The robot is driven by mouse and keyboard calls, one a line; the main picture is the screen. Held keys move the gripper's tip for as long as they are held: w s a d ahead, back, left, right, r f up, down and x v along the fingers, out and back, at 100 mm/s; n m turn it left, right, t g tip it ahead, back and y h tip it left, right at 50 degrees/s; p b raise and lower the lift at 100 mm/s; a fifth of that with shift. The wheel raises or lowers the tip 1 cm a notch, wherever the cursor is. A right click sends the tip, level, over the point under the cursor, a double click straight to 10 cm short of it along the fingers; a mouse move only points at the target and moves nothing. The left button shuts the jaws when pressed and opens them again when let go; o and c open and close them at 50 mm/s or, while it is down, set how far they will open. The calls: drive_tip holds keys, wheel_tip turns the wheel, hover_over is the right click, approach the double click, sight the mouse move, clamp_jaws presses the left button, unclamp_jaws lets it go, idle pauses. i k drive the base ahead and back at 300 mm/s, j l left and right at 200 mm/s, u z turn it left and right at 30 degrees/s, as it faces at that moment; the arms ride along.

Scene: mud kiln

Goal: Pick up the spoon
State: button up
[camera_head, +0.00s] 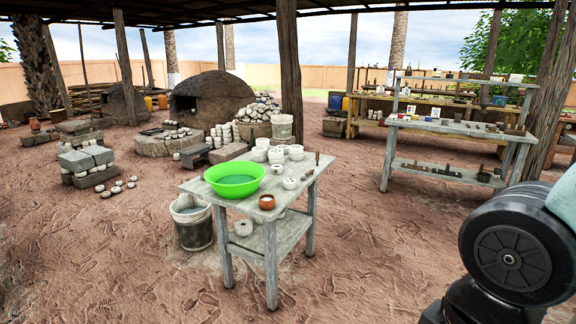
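A grey wooden table (262,212) stands in the middle of the view. Near its right edge a small brown upright stick-like thing (317,158) shows, and a thin thing (307,175) lies just in front of it. Either may be the spoon, but they are too small to tell. A part of my arm shows large at the lower right, apart from the table. My gripper is not in view.
On the table are a green basin (235,179), a brown cup (267,202) and several white pots (277,155). A bucket (192,222) stands left of the table. Shelves (460,129) stand at the right. Bare ground in front is clear.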

sight(302, 178)
drive_tip(key=i+j+u, duration=0.1)
drive_tip(key=i, duration=0.5)
drive_tip(key=i+j+u, duration=0.1)
drive_tip(key=i, duration=0.5)
